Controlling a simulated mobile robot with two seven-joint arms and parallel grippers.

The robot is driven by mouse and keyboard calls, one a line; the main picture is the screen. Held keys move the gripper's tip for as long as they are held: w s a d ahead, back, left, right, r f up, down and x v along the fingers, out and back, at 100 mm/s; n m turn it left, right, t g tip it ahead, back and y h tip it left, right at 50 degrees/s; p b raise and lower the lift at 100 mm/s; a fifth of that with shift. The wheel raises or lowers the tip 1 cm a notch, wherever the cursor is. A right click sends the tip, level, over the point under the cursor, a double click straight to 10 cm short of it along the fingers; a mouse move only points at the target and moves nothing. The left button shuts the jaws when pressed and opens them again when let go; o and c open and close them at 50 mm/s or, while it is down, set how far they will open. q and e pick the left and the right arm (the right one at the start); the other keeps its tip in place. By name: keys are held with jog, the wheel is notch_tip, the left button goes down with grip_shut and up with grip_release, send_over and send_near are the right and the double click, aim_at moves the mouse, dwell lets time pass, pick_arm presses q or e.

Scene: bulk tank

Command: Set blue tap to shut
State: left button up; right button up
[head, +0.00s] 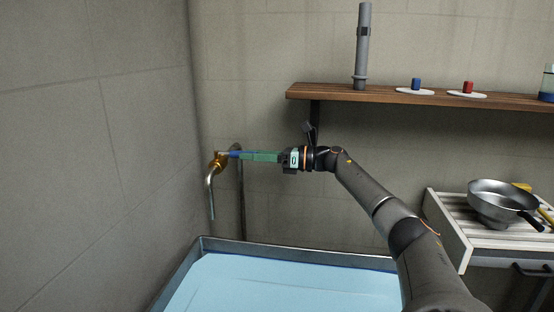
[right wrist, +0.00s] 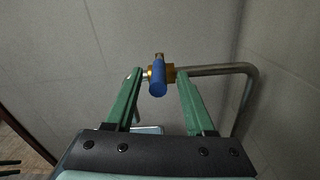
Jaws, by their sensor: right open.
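The blue tap has a blue lever handle on a brass body (head: 217,163), with a grey spout hanging down, at the wall above the tank's far left corner. In the right wrist view the blue handle (right wrist: 158,79) points towards the camera, between the green fingers and near their tips. My right gripper (head: 240,155) is open, reaching left to the tap in the head view; it also shows in the right wrist view (right wrist: 158,82), with a gap on both sides of the handle. I cannot tell whether either finger touches it. My left gripper is not in view.
The tank (head: 300,251) with light blue liquid lies below the tap. A wooden shelf (head: 330,94) on the wall holds a grey pipe (head: 362,45), a blue piece (head: 416,84) and a red piece (head: 468,87). A slatted stand (head: 452,225) with a metal pan (head: 500,199) is at the right.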

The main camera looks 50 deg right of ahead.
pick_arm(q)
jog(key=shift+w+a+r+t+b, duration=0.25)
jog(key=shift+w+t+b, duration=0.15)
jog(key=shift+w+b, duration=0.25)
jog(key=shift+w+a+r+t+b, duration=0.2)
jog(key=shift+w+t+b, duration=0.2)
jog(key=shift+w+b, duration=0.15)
pick_arm(e)
jog(key=v, duration=0.7)
jog(key=shift+s+d, duration=0.2)
jog(key=shift+s, duration=0.15)
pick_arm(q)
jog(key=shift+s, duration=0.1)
